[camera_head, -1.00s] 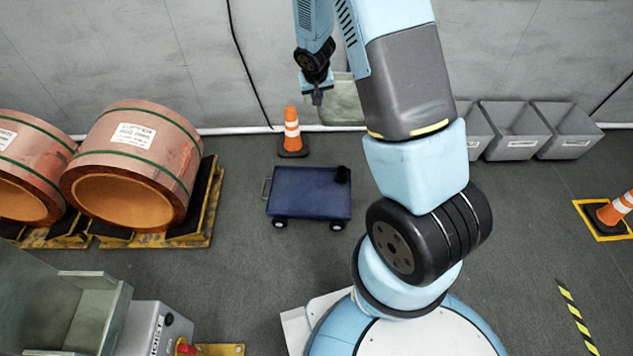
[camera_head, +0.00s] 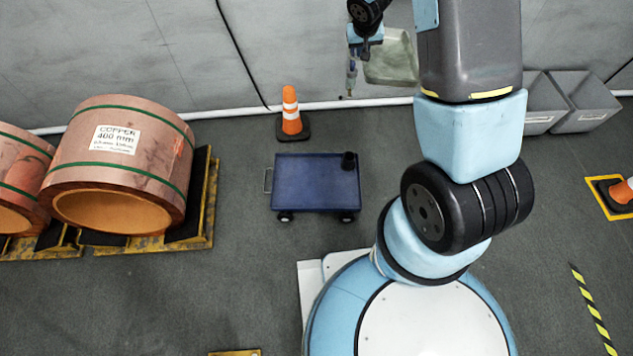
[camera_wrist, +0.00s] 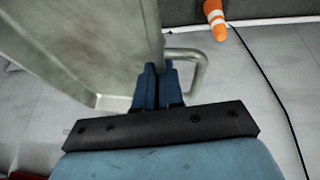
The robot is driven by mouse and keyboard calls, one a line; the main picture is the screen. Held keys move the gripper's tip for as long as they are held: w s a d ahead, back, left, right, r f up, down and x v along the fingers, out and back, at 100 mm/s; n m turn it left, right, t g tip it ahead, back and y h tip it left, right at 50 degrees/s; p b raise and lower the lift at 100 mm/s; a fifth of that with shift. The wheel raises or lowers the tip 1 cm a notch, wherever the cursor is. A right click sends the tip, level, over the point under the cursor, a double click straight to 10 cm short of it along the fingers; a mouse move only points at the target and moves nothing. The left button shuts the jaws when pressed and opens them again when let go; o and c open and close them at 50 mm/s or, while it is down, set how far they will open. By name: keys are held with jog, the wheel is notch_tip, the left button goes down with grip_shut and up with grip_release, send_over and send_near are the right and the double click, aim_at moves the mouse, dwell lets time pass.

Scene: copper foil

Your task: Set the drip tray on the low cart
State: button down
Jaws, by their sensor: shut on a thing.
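The drip tray (camera_head: 392,62) is a grey-green open tray hanging in the air near the back wall, partly behind my arm in the head view. My gripper (camera_head: 352,72) is at its left side. In the wrist view the gripper's blue fingers (camera_wrist: 158,82) are shut on the tray's bent metal handle (camera_wrist: 196,62), beside the tray's wall (camera_wrist: 85,45). The low cart (camera_head: 312,185) is a dark blue flat cart on wheels, standing on the floor in front of and below the tray.
A traffic cone (camera_head: 291,115) stands just behind the cart. Copper coils (camera_head: 120,165) rest on yellow pallets at left. Grey bins (camera_head: 580,100) stand by the wall at right, and another cone (camera_head: 620,190) is farther right. Floor left of the cart is clear.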

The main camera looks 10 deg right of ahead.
jog(key=s+a+f+n+y, duration=0.1)
jog(key=a+f+n, duration=0.25)
jog(key=f, duration=0.75)
jog(key=a+f+n+y, duration=0.2)
jog(key=f+n, duration=0.2)
jog(key=f, duration=0.6)
jog(key=s+a+f+n+y, duration=0.1)
jog(key=a+f+n, duration=0.2)
jog(key=f, duration=0.8)
jog(key=s+a+f+n+g+y, duration=0.1)
jog(key=s+f+n, duration=0.3)
jog(key=s+f, duration=0.75)
jog(key=s+a+f+n+g+y, duration=0.15)
jog(key=s+f+n, duration=0.5)
jog(key=f, duration=0.75)
jog(key=m, duration=0.2)
send_near(303, 199)
jog(key=shift+a+f+h, duration=0.15)
jog(key=shift+a+f, duration=0.1)
jog(key=shift+a, duration=0.2)
jog(key=shift+a+f+h, duration=0.1)
jog(key=shift+a+f, duration=0.2)
jog(key=shift+a, duration=0.2)
jog(key=shift+w+a+f, duration=0.25)
jog(key=shift+w+f, duration=0.1)
jog(key=shift+f, duration=1.6)
